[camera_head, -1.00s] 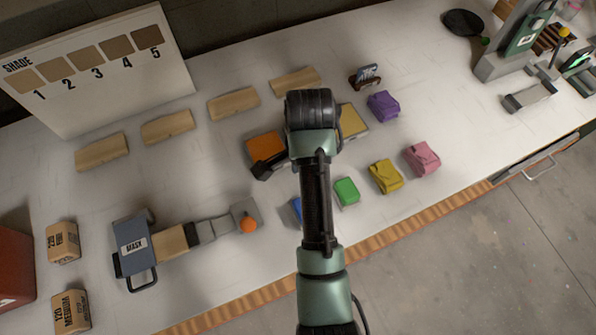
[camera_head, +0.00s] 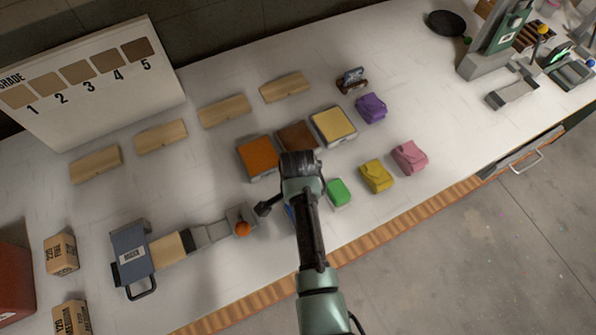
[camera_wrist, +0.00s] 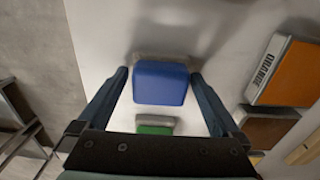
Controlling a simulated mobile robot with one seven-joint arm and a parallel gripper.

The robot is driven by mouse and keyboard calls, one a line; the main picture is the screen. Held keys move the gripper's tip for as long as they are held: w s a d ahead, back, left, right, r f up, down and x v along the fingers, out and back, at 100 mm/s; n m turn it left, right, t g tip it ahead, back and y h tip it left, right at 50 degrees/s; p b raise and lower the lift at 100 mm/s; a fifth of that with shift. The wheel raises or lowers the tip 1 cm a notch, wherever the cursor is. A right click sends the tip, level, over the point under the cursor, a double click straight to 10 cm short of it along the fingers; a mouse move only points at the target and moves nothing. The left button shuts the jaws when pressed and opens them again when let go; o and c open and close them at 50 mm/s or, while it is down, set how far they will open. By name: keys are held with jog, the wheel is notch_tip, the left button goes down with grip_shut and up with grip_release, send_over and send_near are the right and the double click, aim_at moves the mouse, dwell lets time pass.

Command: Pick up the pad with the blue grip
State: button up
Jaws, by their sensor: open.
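The pad with the blue grip (camera_wrist: 162,84) shows in the wrist view, between the two fingers of my gripper (camera_wrist: 160,75). The fingers are open, with one on each side of the blue grip and a small gap showing on each side. A pale base edge shows behind the grip. In the head view my arm hides most of this pad, and only a sliver of blue (camera_head: 289,213) shows beside the arm. The pad with the green grip (camera_head: 339,192) stands to its right and also shows in the wrist view (camera_wrist: 155,125).
Yellow (camera_head: 376,175), pink (camera_head: 409,157) and purple (camera_head: 371,107) pads stand farther right. Orange (camera_head: 257,157), brown (camera_head: 297,136) and yellow (camera_head: 333,125) trays lie behind. A sanding tool with an orange knob (camera_head: 243,229) lies left. The table's front edge is near.

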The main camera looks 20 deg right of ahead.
jog(key=c, duration=1.1)
notch_tip(320, 180, up, 10)
jog(key=shift+r+b, duration=0.1)
jog(key=shift+b, duration=0.5)
